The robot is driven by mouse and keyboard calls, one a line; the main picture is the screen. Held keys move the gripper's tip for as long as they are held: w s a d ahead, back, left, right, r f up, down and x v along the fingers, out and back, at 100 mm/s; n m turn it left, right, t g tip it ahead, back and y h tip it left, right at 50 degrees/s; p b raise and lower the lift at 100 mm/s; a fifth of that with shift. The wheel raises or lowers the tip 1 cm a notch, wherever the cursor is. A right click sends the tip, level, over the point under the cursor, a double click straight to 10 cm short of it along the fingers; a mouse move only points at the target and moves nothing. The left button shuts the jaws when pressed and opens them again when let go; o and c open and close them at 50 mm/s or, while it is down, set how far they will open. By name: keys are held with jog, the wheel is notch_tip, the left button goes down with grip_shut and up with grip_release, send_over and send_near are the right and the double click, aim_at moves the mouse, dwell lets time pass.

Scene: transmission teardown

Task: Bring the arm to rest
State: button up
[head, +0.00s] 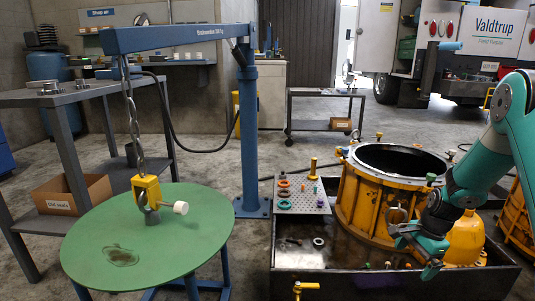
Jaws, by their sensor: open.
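My gripper (411,252) hangs at the lower right in the head view, at the end of my teal and dark grey arm, which comes in from the right edge. Its jaws are open, and I see nothing held between them. It is in front of the yellow ring-shaped housing (362,198) and over the dark drip tray (330,283). I cannot tell whether it touches the housing. The arm and gripper hide part of the housing's right side and part of a rounded yellow part (467,240).
A perforated plate (314,203) with coloured rings stands left of the housing. A blue hoist (249,140) reaches left, its chain and yellow hook block (147,190) over a round green table (95,228). A grey cart (327,124) and a white truck (470,45) stand behind. Open floor (212,160) lies between.

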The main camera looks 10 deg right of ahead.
jog(key=s+a+r+n+y+p, duration=0.1)
jog(key=s+a+r+n+p, duration=0.25)
jog(key=a+r+n, duration=1.25)
jog(key=s+a+r+n+g+y+p, duration=0.1)
jog(key=s+a+r+n+p, duration=0.2)
jog(key=s+a+r+n, duration=1)
jog(key=s+a+r+m+p, duration=0.1)
jog(key=s+r+p, duration=0.1)
jog(key=r+p, duration=1)
jog(key=s+a+r+m+p, duration=0.2)
jog(key=r+p, duration=1.1)
jog(key=r, duration=0.2)
jog(key=s+a+r+m+p, duration=0.1)
jog(key=s+a+r+p, duration=0.1)
jog(key=r+p, duration=1.1)
jog(key=shift+s+r, duration=0.35)
jog(key=shift+s, duration=0.05)
jog(key=shift+a, duration=0.1)
jog(key=shift+c, duration=0.2)
